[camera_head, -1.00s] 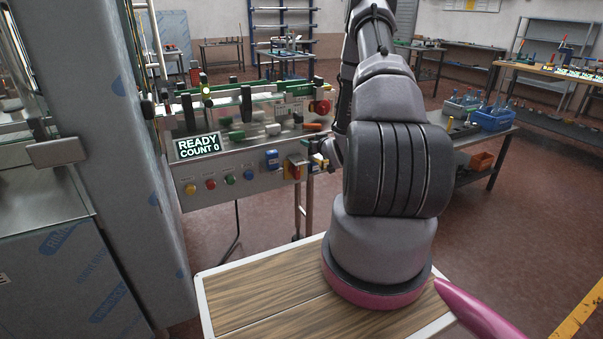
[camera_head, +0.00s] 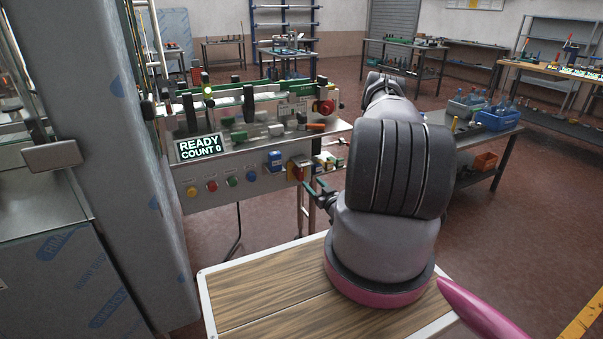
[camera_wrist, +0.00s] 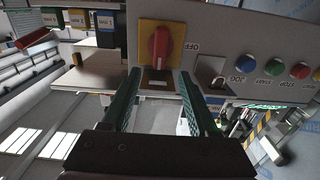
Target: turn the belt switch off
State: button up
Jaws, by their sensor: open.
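The belt switch (camera_head: 296,172) is a red rotary knob on a yellow plate at the right end of the machine's front panel. In the wrist view the red knob (camera_wrist: 160,47) stands upright in the picture, with an OFF label to its right. My gripper (camera_head: 313,186) is just in front of and slightly below the switch in the head view. In the wrist view my gripper (camera_wrist: 160,76) is open and empty, its two green-padded fingers on either side of the knob's line. Whether the fingertips reach the knob, I cannot tell.
A display (camera_head: 199,147) reads READY, COUNT 0. A red emergency button (camera_head: 325,107) is above. A steel cabinet (camera_head: 110,150) stands at the left.

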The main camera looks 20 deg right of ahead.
aim_at(302, 172)
jog(key=w, duration=0.9)
jog(key=shift+w+a, duration=0.15)
jog(key=shift+w, duration=0.25)
grip_shut()
